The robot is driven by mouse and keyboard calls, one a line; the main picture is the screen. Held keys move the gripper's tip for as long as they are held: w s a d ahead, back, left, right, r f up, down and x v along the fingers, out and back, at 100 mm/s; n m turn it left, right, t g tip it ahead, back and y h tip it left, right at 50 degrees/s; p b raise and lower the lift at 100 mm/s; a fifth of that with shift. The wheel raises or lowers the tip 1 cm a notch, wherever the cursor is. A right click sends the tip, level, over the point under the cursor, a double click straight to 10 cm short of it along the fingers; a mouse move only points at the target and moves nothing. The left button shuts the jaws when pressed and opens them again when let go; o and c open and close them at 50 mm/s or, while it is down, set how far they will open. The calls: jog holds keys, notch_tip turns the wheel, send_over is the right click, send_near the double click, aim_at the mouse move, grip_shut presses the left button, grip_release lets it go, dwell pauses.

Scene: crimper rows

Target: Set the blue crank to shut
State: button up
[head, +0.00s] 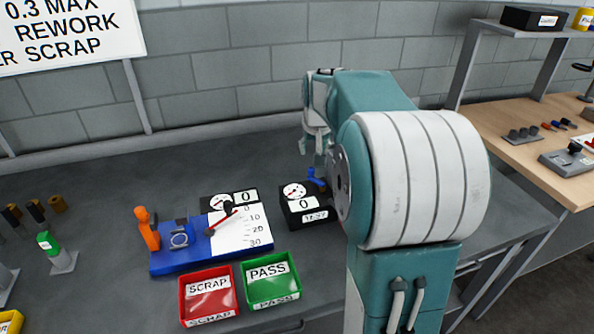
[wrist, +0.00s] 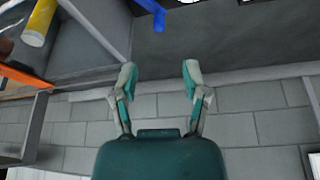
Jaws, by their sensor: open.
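The blue crank (head: 316,180) sits at the back right of a black box (head: 292,217) with a round gauge and a "0" label. My arm stands close on its right and may hide part of the box. My gripper (head: 318,135) hangs above and behind the crank, apart from it. In the wrist view my gripper (wrist: 159,72) has its two fingers spread with nothing between them. A blue piece (wrist: 156,14) at that view's top edge looks like the crank, cut off by the frame.
A blue fixture (head: 175,262) with an orange handle (head: 148,230) stands left of the box. A red SCRAP bin (head: 184,297) and a green PASS bin (head: 272,301) stand in front. The grey block wall (head: 230,60) rises behind.

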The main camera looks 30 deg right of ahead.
aim_at(312, 168)
jog(key=x, duration=1.1)
jog(key=shift+w, duration=0.1)
jog(key=shift+d, duration=0.15)
jog(key=shift+c, duration=0.3)
